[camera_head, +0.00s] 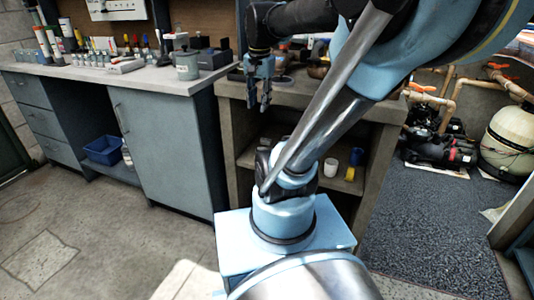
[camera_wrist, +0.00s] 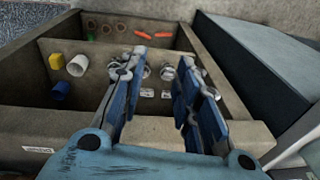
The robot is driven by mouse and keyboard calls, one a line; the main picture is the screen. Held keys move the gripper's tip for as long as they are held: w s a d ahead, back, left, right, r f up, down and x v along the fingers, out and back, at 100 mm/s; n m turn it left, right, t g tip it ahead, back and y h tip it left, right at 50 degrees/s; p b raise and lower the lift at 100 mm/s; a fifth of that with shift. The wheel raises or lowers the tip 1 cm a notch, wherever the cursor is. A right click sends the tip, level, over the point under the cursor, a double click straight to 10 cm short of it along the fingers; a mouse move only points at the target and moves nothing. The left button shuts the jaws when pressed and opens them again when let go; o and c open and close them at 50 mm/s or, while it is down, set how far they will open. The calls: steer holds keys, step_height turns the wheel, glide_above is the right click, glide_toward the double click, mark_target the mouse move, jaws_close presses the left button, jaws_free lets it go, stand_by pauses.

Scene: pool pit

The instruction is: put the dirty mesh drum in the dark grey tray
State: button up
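My gripper (camera_head: 259,106) points down in front of the concrete shelf unit's top edge. In the wrist view its two blue fingers (camera_wrist: 157,68) stand apart with nothing between them. I cannot pick out the dirty mesh drum with certainty. Small round metallic items (camera_wrist: 168,72) lie in the shelf unit beyond the fingers, partly covered by them. A dark grey box-like object (camera_head: 214,58) sits on the workbench at the left; I cannot tell whether it is the tray. Part of the shelf unit's top is hidden by my arm.
The concrete shelf unit (camera_head: 381,142) holds a white cup (camera_head: 330,166), a blue item (camera_head: 356,156) and a yellow item (camera_head: 350,174). The workbench (camera_head: 130,84) carries bottles and tools. A blue bin (camera_head: 103,150) sits below it. Pipes and a pump (camera_head: 441,151) stand right. Floor at left is clear.

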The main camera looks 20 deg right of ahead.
steer(key=s+f+n, duration=0.8)
steer(key=s+f, duration=0.2)
steer(key=f, duration=0.4)
steer(key=shift+d+f+t, duration=0.2)
steer(key=shift+f+t, duration=0.1)
steer(key=shift+t, duration=0.1)
steer(key=shift+s, duration=0.1)
steer(key=o, duration=0.4)
steer(key=shift+c, duration=0.2)
steer(key=o, duration=1.3)
steer(key=shift+n, duration=0.7)
steer(key=w+r, duration=0.2)
steer(key=r, duration=0.1)
steer(key=w+r, duration=0.1)
steer(key=r, duration=0.1)
steer(key=shift+w+r, duration=0.1)
steer(key=shift+r, duration=0.15)
steer(key=w+r+n+g, duration=0.1)
steer(key=w+r+n, duration=0.4)
steer(key=w+r, duration=1.35)
steer(key=w+r+n+g, duration=0.1)
steer(key=w+r+n, duration=0.4)
steer(key=w+r, duration=1.3)
steer(key=s+f, duration=0.1)
steer(key=f, duration=0.3)
steer(key=s+f, duration=0.1)
steer(key=f, duration=0.2)
steer(key=shift+s+d, duration=0.25)
steer(key=shift+s, duration=0.1)
steer(key=shift+r, duration=0.2)
